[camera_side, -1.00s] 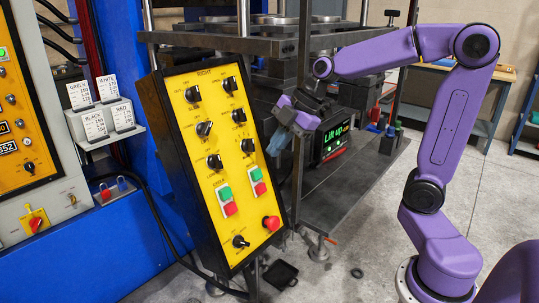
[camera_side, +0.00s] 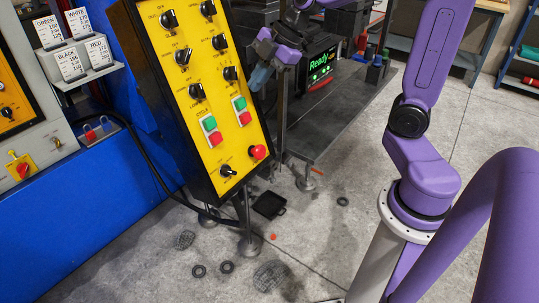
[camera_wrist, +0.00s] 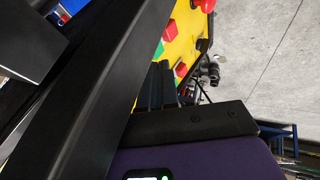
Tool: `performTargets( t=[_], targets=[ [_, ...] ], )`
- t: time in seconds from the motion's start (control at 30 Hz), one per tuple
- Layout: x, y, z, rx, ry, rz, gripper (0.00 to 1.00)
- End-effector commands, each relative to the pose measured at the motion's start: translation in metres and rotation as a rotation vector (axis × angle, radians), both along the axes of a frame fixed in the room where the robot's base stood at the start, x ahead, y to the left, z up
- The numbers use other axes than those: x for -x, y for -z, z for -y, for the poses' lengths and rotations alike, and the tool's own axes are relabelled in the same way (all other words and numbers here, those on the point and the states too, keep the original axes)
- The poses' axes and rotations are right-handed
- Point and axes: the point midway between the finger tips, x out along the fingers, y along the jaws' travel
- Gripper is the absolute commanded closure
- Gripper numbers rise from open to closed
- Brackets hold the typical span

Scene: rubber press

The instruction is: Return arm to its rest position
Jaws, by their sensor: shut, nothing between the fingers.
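My gripper (camera_side: 260,78) is at the right edge of the yellow control panel (camera_side: 207,62) in the side view, with its blue-grey fingertips partly behind the panel. It is shut and empty. In the wrist view its dark fingers (camera_wrist: 163,86) point towards the panel's buttons, apart from them as far as I can see. The purple arm bends above the side view's top edge, so its upper part is cut off. A small screen (camera_side: 321,66) beside the gripper reads "Ready" in green.
A thick dark bar (camera_wrist: 95,85) crosses the wrist view close to the camera. The press table (camera_side: 345,110) lies right of the panel. A black tray (camera_side: 269,205) and several loose rings lie on the concrete floor. A workbench (camera_side: 440,40) stands behind.

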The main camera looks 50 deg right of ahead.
Motion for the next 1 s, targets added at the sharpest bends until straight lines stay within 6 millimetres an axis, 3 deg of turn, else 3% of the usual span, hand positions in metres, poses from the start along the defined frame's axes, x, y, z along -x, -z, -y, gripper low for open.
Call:
performTargets(
  t=[0.2,0.7,0.87,1.0],
  targets=[
    [0.029,0.02,-0.01,0.003,0.001,-0.006,1.0],
    [0.056,-0.046,0.013,0.001,-0.002,0.0,1.0],
    [0.06,-0.053,0.016,0.0,-0.003,-0.004,1.0],
    [0.068,-0.048,0.008,-0.005,0.002,-0.042,1.0]
  ],
)
